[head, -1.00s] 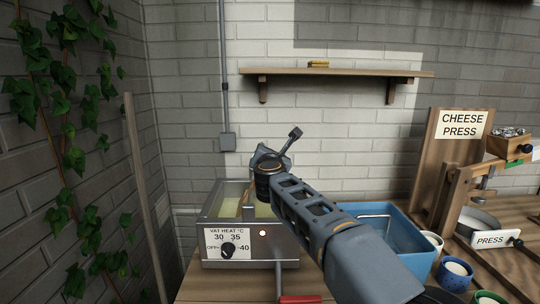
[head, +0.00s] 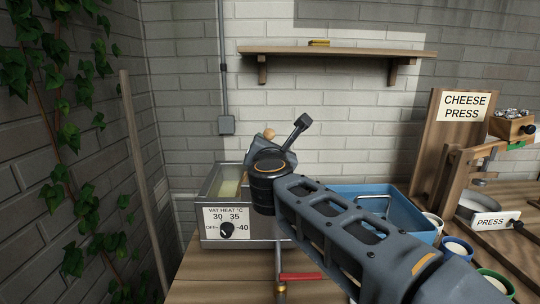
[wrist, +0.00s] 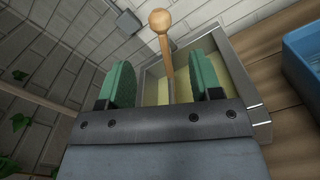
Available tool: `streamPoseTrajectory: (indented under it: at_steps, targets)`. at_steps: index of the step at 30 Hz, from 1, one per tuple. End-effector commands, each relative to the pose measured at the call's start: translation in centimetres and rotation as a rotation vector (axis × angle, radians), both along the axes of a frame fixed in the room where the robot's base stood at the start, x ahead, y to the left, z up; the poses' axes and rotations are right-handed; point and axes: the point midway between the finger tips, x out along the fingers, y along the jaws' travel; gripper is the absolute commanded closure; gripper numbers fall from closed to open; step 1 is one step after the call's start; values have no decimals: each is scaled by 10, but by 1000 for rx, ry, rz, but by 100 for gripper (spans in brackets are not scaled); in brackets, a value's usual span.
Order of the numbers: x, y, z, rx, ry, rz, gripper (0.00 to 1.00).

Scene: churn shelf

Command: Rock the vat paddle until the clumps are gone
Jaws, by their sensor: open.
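The metal vat (head: 207,241) stands on the wooden bench and holds pale yellow contents (head: 229,188). It also shows in the wrist view (wrist: 262,118). The wooden paddle (wrist: 165,62) with a round knob stands up from the vat. In the wrist view it is beyond and between the two green finger pads of my gripper (wrist: 167,83), which are apart. I cannot tell if the shaft is fully between the pads. In the head view only the knob (head: 269,132) shows above my wrist, which hides part of the vat. Clumps cannot be made out.
A vat heat dial (head: 227,230) is on the vat's front. A blue tub (head: 425,226) is right of it. A red-handled tap (head: 301,277) is in front. Cups and a cheese press (head: 440,150) stand right. A wall shelf (head: 335,53) hangs above.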

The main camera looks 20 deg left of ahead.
Motion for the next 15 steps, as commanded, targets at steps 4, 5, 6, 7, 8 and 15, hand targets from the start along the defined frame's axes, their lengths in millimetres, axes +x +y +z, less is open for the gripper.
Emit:
streamPoseTrajectory:
  at_steps: [4,5,6,7,8,15]
  targets:
    - [-14,-4,0,0,-1,2,41]
    - [-16,-4,0,0,0,1,41]
    - [-18,-5,0,0,0,1,41]
    - [-19,-5,0,0,0,1,41]
    - [-20,-5,0,0,0,1,41]
    - [-21,-6,0,0,0,0,41]
